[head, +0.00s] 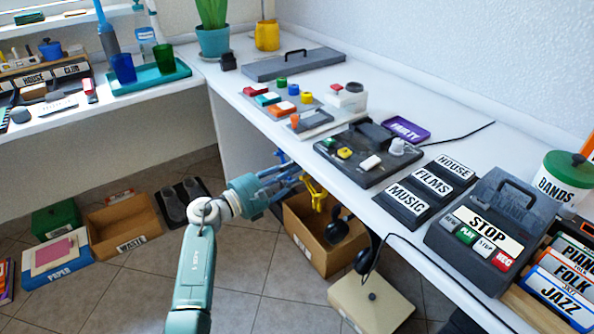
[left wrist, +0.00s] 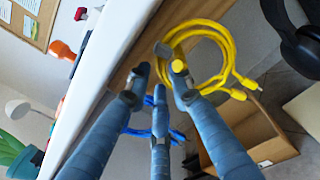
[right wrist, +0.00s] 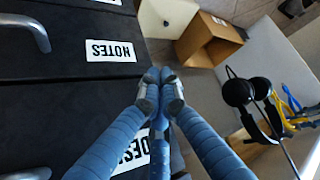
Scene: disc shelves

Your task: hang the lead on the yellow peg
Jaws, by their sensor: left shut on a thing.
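A coiled yellow lead (left wrist: 229,50) hangs below the worktop's edge, with its plug ends loose. My left gripper (left wrist: 161,80) has its fingers closed in at the top of this coil and is shut on it. A round yellow end (left wrist: 178,65), apparently of the yellow peg, shows by the fingertips. I cannot tell whether the coil is around the peg. In the head view the left gripper (head: 293,180) is under the worktop's edge, beside the lead (head: 316,196). My right gripper (right wrist: 160,79) is shut with fingertips together and nothing visible between them.
A blue lead (left wrist: 133,131) hangs behind my left fingers. Black headphones (head: 366,260) hang at the worktop's edge. An open cardboard box (head: 312,246) stands on the floor below. Dark drawers (right wrist: 70,72) are close to my right gripper. The worktop (head: 228,78) is above.

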